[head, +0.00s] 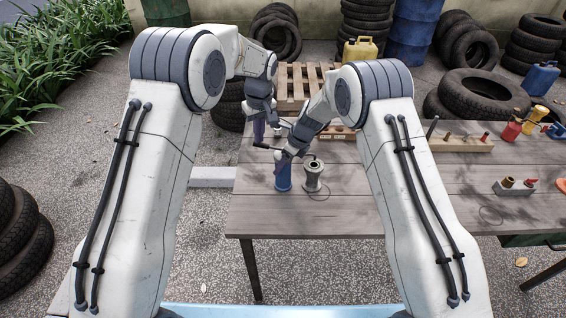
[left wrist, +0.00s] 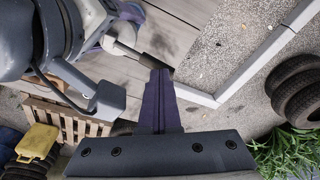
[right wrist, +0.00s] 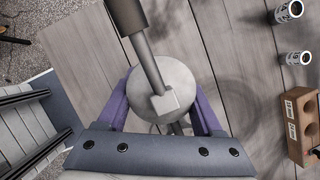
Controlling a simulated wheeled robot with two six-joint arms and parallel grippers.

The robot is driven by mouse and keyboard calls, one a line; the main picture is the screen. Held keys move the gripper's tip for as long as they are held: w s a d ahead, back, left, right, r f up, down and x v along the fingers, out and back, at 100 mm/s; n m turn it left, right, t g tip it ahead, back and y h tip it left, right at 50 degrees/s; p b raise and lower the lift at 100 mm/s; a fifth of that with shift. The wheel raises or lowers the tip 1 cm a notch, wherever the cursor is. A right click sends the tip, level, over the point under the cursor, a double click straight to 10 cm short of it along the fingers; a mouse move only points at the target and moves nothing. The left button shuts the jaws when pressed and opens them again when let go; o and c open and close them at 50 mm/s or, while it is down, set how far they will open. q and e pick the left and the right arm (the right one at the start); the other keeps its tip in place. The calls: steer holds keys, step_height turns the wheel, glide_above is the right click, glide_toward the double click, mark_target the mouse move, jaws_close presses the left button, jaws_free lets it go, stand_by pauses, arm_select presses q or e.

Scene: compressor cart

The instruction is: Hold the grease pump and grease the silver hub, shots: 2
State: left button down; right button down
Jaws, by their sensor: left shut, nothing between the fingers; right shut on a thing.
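The grease pump (head: 283,180) has a blue body and stands upright on the table, left of the silver hub (head: 313,175). My right gripper (head: 288,158) is shut on the pump near its top. In the right wrist view the pump's round pale cap (right wrist: 162,88) sits between the purple fingers, with the lever across it. The lever's dark grip (head: 263,146) points left; it also shows in the left wrist view (left wrist: 157,63). My left gripper (head: 262,138) is shut and empty, its fingertips right at the grip; I cannot tell whether they touch.
The wooden table (head: 260,215) is bare in front of the pump. A labelled wooden block (head: 338,133) lies behind, and a wooden rack (head: 460,144) and a small grey holder (head: 514,188) stand to the right. Tyres and a pallet (head: 297,88) are beyond the table.

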steer(key=shift+r, duration=0.1)
arm_select(q)
steer(key=shift+r, duration=2.55)
arm_select(e)
jaws_free()
